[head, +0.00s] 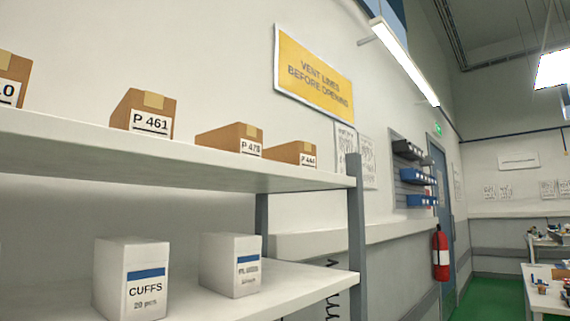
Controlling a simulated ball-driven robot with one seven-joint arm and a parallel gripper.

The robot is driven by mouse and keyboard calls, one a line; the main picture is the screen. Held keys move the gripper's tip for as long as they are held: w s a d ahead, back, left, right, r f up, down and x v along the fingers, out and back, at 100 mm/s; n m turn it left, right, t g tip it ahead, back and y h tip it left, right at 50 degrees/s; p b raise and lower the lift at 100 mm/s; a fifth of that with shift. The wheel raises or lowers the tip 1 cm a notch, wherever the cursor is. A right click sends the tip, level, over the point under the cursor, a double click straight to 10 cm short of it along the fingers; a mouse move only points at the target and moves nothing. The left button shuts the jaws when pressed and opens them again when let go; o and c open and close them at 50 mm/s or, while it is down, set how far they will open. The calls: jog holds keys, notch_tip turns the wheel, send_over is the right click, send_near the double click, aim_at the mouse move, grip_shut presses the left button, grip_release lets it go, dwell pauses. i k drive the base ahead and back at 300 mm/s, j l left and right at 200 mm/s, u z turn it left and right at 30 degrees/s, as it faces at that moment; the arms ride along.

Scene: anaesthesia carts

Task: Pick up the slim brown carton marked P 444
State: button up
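The slim brown carton marked P 444 (293,153) lies on the upper white shelf, the rightmost of the cartons there and close to the shelf's right end. Its label is small but looks like P 444. A similar low brown carton marked P 478 (231,140) sits just left of it. My gripper does not show in the head view.
On the upper shelf (180,158), the carton P 461 (144,113) and a cut-off carton (13,79) stand further left. White boxes, CUFFS (131,278) and another (231,264), stand on the lower shelf. A grey post (356,235) rises at the right end.

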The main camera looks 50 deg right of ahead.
aim_at(304, 154)
jog(key=i+l, duration=0.1)
jog(key=l, duration=0.35)
jog(key=i+l, duration=0.1)
jog(key=l, duration=0.35)
jog(key=i+l, duration=0.1)
jog(key=l, duration=0.35)
jog(key=i+l, duration=0.1)
jog(key=l, duration=0.35)
jog(key=i+l, duration=0.15)
jog(key=l, duration=0.3)
